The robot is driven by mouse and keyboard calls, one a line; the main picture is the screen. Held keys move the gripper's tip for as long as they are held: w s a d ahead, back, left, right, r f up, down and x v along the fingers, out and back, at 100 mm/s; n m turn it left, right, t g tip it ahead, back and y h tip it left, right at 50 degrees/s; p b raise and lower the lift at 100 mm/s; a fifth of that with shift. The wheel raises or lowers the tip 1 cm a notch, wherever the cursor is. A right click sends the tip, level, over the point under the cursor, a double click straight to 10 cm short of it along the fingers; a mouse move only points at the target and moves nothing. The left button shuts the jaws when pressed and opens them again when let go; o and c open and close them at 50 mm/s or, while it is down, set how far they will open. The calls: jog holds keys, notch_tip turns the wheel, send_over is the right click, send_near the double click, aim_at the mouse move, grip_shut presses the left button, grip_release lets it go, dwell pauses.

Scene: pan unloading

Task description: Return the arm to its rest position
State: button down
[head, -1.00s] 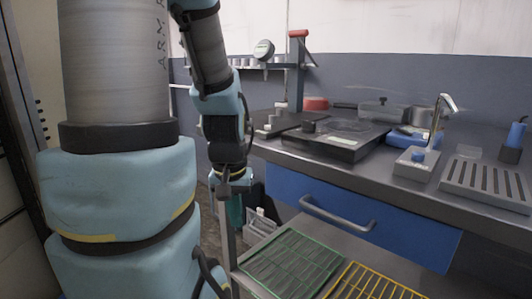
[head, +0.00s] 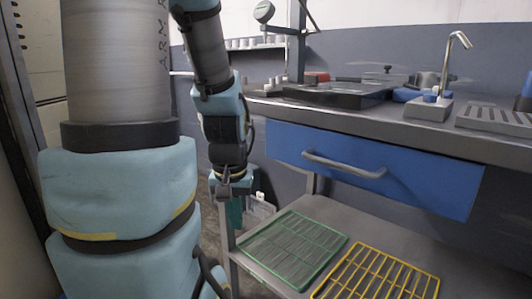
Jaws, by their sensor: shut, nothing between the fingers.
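My arm hangs down at the left of the head view, its forearm pointing at the floor beside the workbench. My gripper (head: 230,187) is at its lower end, small and partly dark, left of the bench's lower shelf. It appears shut, with nothing seen held in it. Its fingertips are hard to make out against the teal item behind.
A green wire rack (head: 292,247) and a yellow wire rack (head: 376,272) lie on the lower shelf (head: 400,250). Above are a blue drawer (head: 420,180) and the steel counter (head: 400,126). A tap (head: 446,65) and a dark flat appliance (head: 335,95) stand on top.

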notch_tip(320, 180, up, 28)
jog(key=p, duration=2.7)
jog(key=shift+r, duration=0.1)
